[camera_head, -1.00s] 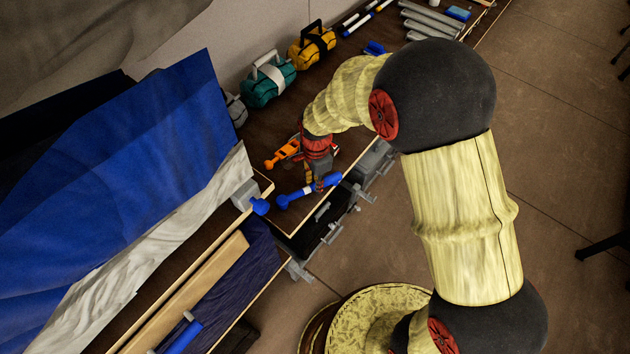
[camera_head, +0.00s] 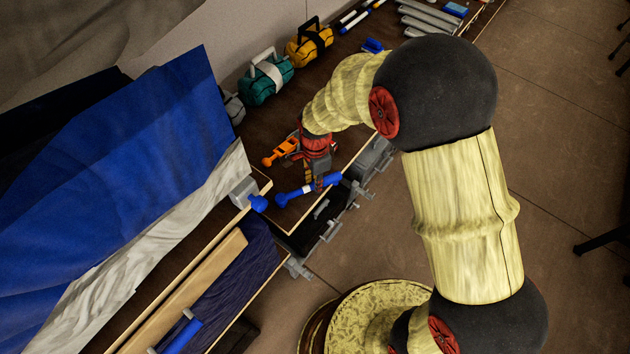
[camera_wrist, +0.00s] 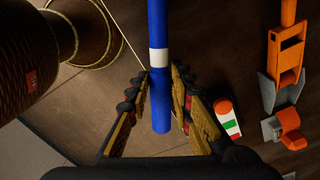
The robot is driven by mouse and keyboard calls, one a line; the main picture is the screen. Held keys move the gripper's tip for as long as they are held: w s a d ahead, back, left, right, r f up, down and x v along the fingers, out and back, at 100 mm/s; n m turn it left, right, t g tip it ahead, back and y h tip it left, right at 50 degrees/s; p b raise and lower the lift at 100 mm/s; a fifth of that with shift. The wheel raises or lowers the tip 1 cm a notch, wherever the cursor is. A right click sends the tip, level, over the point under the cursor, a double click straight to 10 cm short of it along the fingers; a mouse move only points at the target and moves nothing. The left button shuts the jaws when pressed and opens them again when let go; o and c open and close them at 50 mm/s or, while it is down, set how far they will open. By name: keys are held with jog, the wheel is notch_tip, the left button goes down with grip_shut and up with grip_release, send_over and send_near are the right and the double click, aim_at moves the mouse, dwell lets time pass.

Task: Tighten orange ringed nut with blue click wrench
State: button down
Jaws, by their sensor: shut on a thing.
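The blue click wrench (camera_head: 293,194), with a white band, is by the front corner of the dark bench in the head view. My gripper (camera_head: 322,183) is shut on it. In the wrist view, the wrench's blue handle (camera_wrist: 158,22) runs upward between the two fingers of my gripper (camera_wrist: 160,78), with its white band near the fingertips. I cannot tell whether the wrench touches the bench. I cannot make out the orange ringed nut in either view.
An orange tool (camera_head: 281,151) lies on the bench beside my gripper and also shows in the wrist view (camera_wrist: 288,52). A grey block (camera_head: 243,191) with a blue knob (camera_head: 258,203) sits left of the wrench. Teal (camera_head: 266,80) and yellow (camera_head: 309,46) bags stand behind.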

jog(key=shift+r, duration=0.3)
dwell(0.4)
jog(key=shift+r+p, duration=0.3)
jog(key=shift+p, duration=0.2)
jog(key=shift+r, duration=0.1)
